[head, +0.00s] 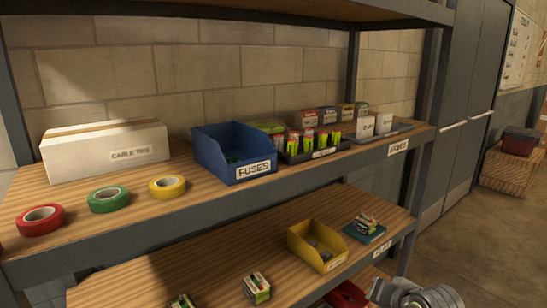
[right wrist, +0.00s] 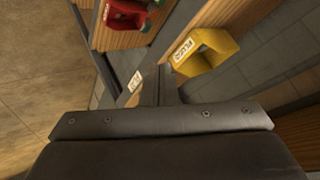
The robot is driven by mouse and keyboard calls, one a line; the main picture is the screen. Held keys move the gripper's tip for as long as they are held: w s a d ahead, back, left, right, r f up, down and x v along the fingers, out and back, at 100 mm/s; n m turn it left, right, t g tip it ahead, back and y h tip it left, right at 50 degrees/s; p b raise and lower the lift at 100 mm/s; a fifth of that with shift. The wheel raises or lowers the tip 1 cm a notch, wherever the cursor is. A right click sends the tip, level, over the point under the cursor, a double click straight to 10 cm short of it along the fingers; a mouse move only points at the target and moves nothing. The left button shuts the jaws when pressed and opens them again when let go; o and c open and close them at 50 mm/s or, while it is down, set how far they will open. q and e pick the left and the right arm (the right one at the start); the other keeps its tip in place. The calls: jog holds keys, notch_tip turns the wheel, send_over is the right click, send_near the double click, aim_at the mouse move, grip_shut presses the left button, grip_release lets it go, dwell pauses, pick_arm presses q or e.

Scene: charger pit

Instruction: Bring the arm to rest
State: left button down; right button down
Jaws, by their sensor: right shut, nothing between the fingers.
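My right gripper (right wrist: 158,88) shows in the right wrist view with its narrow fingers together and nothing between them. It points toward the shelf's front, apart from the yellow bin (right wrist: 203,52) and the red bin (right wrist: 122,18). In the head view, a grey part of my right arm (head: 412,295) is at the bottom right edge, beside the lower shelf; its fingers cannot be made out there. My left gripper is not in view.
The upper shelf (head: 225,197) holds tape rolls, a white box (head: 105,150), a blue fuse bin (head: 238,155) and battery packs. The lower shelf (head: 205,270) holds a yellow bin (head: 317,247) and small packs. Grey lockers (head: 460,100) stand right; the floor (head: 475,245) there is open.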

jog(key=s+d+f+n+g+h, duration=0.1)
jog(key=s+d+f+n+g, duration=0.1)
jog(key=s+f, duration=0.65)
jog(key=s+d+f+n+g+h, duration=0.1)
jog(key=s+d+f+g, duration=0.15)
jog(key=s, duration=1.15)
jog(key=s+d+f+n+g+h, duration=0.1)
jog(key=s+d+f+n, duration=0.15)
jog(key=s+f, duration=0.6)
notch_tip(320, 180, down, 21)
jog(key=s+d+g, duration=0.2)
jog(key=s+a+f, duration=0.1)
jog(key=s+f, duration=1.4)
jog(key=f, duration=0.1)
jog(key=shift+a+f+m+g, duration=0.2)
jog(key=shift+a+m+g, duration=0.15)
jog(key=shift+m, duration=0.1)
